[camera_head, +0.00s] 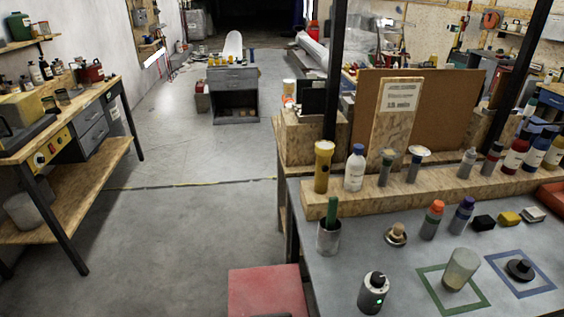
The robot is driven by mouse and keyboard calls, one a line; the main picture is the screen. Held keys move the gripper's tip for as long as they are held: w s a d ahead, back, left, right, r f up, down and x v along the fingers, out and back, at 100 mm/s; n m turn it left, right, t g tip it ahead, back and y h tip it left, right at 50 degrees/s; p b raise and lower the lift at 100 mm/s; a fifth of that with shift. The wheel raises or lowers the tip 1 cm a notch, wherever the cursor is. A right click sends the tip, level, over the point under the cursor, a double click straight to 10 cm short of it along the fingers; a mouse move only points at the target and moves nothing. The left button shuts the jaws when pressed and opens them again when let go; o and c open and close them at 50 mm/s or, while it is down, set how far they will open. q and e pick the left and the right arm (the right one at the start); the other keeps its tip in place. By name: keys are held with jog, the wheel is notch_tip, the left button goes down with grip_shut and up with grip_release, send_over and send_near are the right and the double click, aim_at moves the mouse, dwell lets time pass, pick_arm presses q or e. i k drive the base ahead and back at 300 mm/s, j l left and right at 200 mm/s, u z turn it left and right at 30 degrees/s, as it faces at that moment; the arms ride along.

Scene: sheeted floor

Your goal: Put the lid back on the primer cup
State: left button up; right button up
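The primer cup (461,269) is a translucent beige cup standing within a green square outline (431,288) on the grey bench top at the lower right. Its top appears uncovered. A black round lid with a raised knob (520,269) lies on the bench inside a blue square outline (549,287), to the right of the cup and apart from it. Neither of my grippers shows in the head view.
A metal cup (328,239) holds a green-handled tool. Several bottles stand on and before the wooden ledge (400,201). A red tray (552,194) is at the right edge.

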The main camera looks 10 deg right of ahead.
aim_at(463, 263)
jog(key=z, duration=1.7)
